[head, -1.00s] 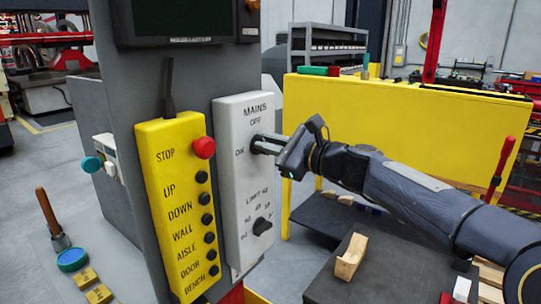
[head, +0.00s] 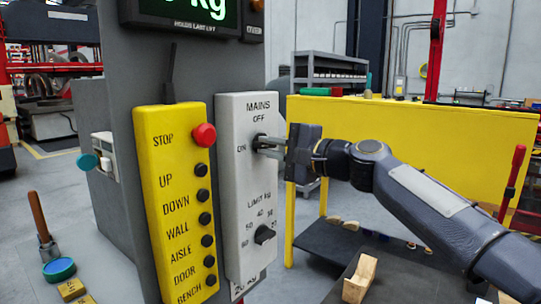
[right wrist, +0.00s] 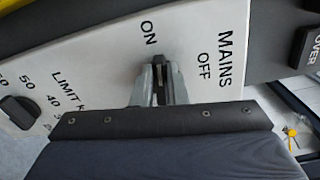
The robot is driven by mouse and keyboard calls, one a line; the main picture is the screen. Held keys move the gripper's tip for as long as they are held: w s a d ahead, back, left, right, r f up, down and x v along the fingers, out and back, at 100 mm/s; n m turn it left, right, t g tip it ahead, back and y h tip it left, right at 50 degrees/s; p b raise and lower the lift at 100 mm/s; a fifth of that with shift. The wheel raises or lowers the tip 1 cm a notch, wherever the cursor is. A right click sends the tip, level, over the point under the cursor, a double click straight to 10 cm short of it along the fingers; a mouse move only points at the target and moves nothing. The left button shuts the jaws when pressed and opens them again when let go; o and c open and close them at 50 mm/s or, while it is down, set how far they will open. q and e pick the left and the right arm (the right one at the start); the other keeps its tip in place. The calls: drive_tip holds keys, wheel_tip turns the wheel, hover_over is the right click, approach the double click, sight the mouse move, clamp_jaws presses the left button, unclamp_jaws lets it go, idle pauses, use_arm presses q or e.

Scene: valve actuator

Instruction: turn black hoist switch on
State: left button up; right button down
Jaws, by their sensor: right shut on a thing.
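The black MAINS switch (head: 260,142) is on the upper part of a white panel (head: 236,190), with OFF printed above it and ON to its left. My right gripper (head: 268,146) comes in from the right and is shut on the switch. In the right wrist view the black switch (right wrist: 159,84) sits between the two grey fingers (right wrist: 159,80), lined up with the ON mark. The fingers hide most of it. A lit display (head: 195,12) above shows green characters ending in "kg". My left gripper is not in view.
A yellow pendant (head: 180,200) with a red stop button (head: 204,135) hangs just left of the panel. A black LIMIT knob (head: 264,235) sits below the switch. A yellow barrier (head: 420,145) and a dark bench with a wooden block (head: 360,278) are on the right.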

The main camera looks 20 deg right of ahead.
drive_tip(key=shift+f+n+b, duration=0.2)
drive_tip(key=shift+n+b, duration=0.1)
drive_tip(key=shift+n, duration=0.1)
idle(0.3)
drive_tip(key=c, duration=1.4)
unclamp_jaws()
drive_tip(key=shift+c, duration=0.2)
drive_tip(key=shift+d+r, duration=0.1)
drive_tip(key=b+v, duration=0.1)
drive_tip(key=v, duration=0.6)
drive_tip(key=shift+s+d, duration=0.15)
drive_tip(key=shift+s, duration=0.2)
